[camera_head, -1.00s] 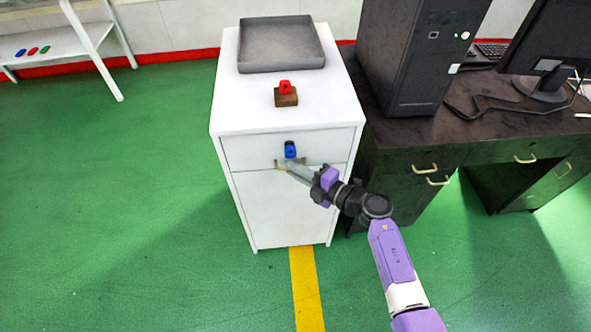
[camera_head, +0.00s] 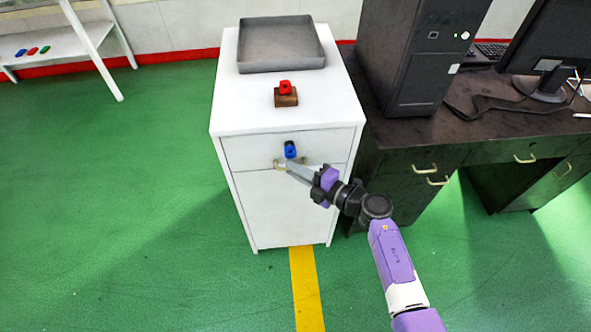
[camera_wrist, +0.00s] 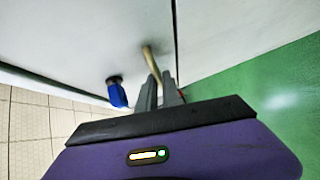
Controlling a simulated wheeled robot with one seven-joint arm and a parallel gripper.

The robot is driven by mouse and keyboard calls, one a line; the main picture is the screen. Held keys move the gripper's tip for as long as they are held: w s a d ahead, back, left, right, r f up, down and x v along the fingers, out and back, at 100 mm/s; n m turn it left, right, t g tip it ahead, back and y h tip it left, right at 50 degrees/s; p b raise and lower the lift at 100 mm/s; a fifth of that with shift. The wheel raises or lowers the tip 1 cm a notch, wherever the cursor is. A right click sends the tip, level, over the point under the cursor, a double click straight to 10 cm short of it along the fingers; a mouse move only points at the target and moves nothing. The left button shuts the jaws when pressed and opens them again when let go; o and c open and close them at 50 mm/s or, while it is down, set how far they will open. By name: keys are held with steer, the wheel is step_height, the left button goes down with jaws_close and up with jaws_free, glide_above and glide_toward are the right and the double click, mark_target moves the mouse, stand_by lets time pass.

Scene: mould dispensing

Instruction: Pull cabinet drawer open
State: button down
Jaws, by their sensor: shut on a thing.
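The white cabinet (camera_head: 285,215) stands in the middle of the head view. Its upper drawer (camera_head: 246,150) sits flush with the front. A blue lock-like piece (camera_head: 290,150) is fixed on the drawer front, and it also shows in the wrist view (camera_wrist: 118,95). The pale brass handle (camera_head: 279,166) is on the drawer just below it; the wrist view shows the handle bar (camera_wrist: 150,60) running between my fingers. My gripper (camera_head: 288,167) is shut on the handle, and it also shows in the wrist view (camera_wrist: 160,92). Part of the handle is hidden by the fingers.
A grey tray (camera_head: 281,67) and a red piece on a brown block (camera_head: 286,95) are on the cabinet top. A dark desk (camera_head: 400,165) with a computer tower (camera_head: 410,60) stands close on the right. Green floor (camera_head: 150,200) is free in front and left.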

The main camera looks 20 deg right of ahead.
steer(key=shift+s, duration=0.1)
steer(key=s+a+p, duration=0.3)
steer(key=s, duration=0.8)
steer(key=s+a+p, duration=0.4)
steer(key=s, duration=0.7)
steer(key=shift+s, duration=0.15)
steer(key=shift+a, duration=0.1)
steer(key=c, duration=1.5)
jaws_free()
steer(key=b+v, duration=0.1)
steer(key=v, duration=0.6)
steer(key=shift+s, duration=0.4)
